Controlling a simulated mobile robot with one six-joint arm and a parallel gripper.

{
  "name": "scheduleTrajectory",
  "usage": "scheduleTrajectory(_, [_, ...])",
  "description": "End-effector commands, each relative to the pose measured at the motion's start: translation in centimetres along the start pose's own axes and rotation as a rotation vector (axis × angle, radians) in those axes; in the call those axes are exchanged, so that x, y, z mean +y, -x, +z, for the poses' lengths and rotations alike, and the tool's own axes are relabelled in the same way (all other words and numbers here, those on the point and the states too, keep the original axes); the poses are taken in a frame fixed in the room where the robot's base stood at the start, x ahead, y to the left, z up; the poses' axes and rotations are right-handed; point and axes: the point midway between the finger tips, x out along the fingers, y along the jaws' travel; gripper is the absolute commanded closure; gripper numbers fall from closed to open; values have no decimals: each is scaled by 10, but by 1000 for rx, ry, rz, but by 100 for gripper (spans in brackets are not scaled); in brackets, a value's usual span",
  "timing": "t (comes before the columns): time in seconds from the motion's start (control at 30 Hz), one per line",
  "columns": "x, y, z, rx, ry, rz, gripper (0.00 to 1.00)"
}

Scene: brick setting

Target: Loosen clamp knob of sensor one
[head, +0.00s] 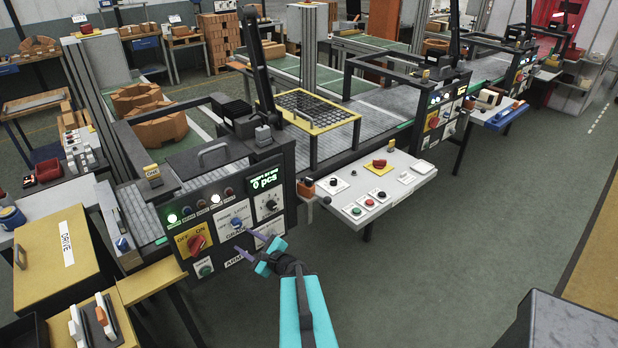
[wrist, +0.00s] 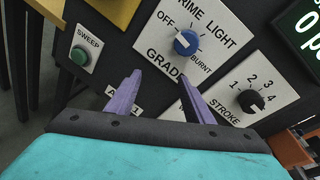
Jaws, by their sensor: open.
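My gripper (head: 238,242) has purple fingers that stand apart and hold nothing. It is in front of the dark control panel (head: 222,187), low near its blue selector knob (head: 237,223). In the wrist view the fingers (wrist: 160,80) point up at the panel, below the blue knob (wrist: 187,42). A small yellow-orange block marked ONE (head: 153,171) sits on the machine's frame at the panel's upper left, well away from my gripper. I cannot make out a clamp knob at it. The block does not show in the wrist view.
The panel carries a red switch (head: 197,243), a black stroke knob (wrist: 250,102) and a green sweep button (wrist: 78,56). A white button console (head: 372,187) juts out to the right. A yellow cabinet (head: 62,262) stands left.

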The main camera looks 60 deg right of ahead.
Motion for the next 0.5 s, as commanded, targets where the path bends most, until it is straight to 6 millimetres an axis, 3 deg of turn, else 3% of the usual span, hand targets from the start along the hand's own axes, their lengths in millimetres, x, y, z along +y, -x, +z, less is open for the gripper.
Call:
scheduleTrajectory(0.03, [-29, 10, -1, 6, -50, -67, 53])
scheduleTrajectory(0.3, [-165, 76, -22, 2, -338, -426, 53])
scheduleTrajectory(0.4, [-202, 102, -30, -10, -424, -531, 53])
scheduleTrajectory(0.5, [-225, 122, -36, -21, -486, -605, 53])
